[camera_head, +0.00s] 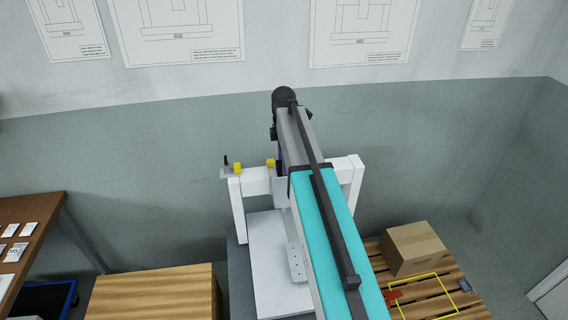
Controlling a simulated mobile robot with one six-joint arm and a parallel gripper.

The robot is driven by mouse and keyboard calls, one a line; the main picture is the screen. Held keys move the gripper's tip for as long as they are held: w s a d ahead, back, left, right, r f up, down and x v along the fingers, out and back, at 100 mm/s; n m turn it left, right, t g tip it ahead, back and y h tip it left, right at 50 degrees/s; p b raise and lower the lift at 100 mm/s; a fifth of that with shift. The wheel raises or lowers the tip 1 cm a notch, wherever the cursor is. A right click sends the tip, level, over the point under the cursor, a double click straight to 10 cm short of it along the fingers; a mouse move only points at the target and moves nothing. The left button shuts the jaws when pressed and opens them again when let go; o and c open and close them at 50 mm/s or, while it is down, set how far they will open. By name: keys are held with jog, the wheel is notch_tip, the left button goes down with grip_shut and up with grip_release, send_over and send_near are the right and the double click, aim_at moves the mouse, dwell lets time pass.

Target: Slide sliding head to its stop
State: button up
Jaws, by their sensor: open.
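A white gantry (238,208) stands in the middle, with two posts and a crossbeam. A yellow block (237,168) sits near the left end of the beam, beside a small bracket with a dark upright pin (226,161). A second yellow piece (270,163) shows farther right, close to my arm. Below it is a pale block (280,184) on the beam, which looks like part of the sliding head. A gap of bare beam lies between the two yellow pieces. My teal and grey arm covers the beam's right part. My gripper is hidden behind the arm.
A white base plate (268,262) lies under the gantry. A wooden block (152,292) and a brown table (30,222) are at left. A cardboard box (413,247) stands on a pallet (440,304) at right. A wall with drawings is behind.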

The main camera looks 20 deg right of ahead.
jog(key=shift+f, duration=0.9)
grip_shut()
